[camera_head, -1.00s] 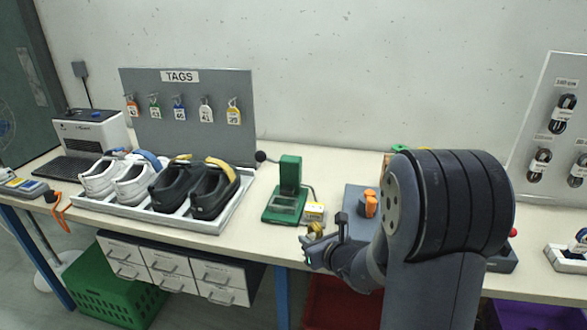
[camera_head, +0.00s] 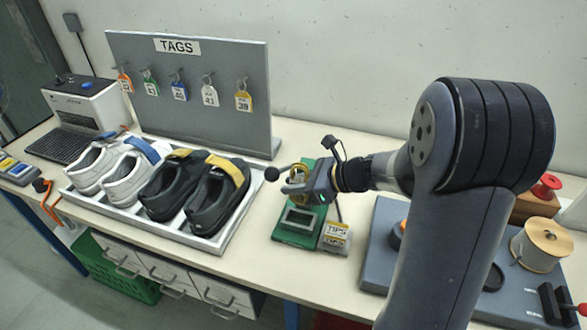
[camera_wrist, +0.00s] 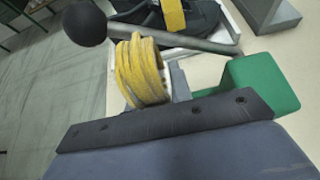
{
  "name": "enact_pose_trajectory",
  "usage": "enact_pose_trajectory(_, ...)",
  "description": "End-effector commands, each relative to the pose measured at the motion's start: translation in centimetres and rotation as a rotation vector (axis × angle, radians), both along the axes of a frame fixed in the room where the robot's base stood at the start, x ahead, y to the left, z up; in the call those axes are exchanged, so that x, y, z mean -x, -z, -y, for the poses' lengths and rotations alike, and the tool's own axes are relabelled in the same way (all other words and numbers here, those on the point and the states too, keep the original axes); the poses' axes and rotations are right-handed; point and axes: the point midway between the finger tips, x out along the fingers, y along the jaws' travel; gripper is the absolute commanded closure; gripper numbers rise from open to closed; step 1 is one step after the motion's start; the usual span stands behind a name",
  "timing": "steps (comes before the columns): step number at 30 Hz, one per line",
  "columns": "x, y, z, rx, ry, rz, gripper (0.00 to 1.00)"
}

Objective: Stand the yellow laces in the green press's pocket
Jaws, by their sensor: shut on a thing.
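The yellow laces (camera_wrist: 140,72) are a coiled bundle held in my gripper, and they also show in the head view (camera_head: 298,180). My gripper (camera_head: 305,184) is shut on them, in front of the upright of the green press (camera_head: 299,236). In the head view the laces appear above the press's base and its grey-rimmed pocket (camera_head: 301,219). The press's lever with a black ball (camera_wrist: 85,24) passes close to the laces in the wrist view; I cannot tell whether they touch. My gripper and arm hide much of the press's upright.
A yellow-labelled TIPS box (camera_head: 335,237) stands right beside the press. A tray (camera_head: 222,234) with white and black shoes is to the left, below the TAGS board (camera_head: 250,125). A spool (camera_head: 541,246) and grey fixture (camera_head: 378,250) are to the right.

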Motion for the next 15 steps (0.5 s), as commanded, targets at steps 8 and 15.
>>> enact_pose_trajectory(8,0.0,1.2,0.0,0.000,0.000,-0.001,1.00)
enact_pose_trajectory(15,0.0,2.9,0.0,0.000,0.001,0.000,1.00)
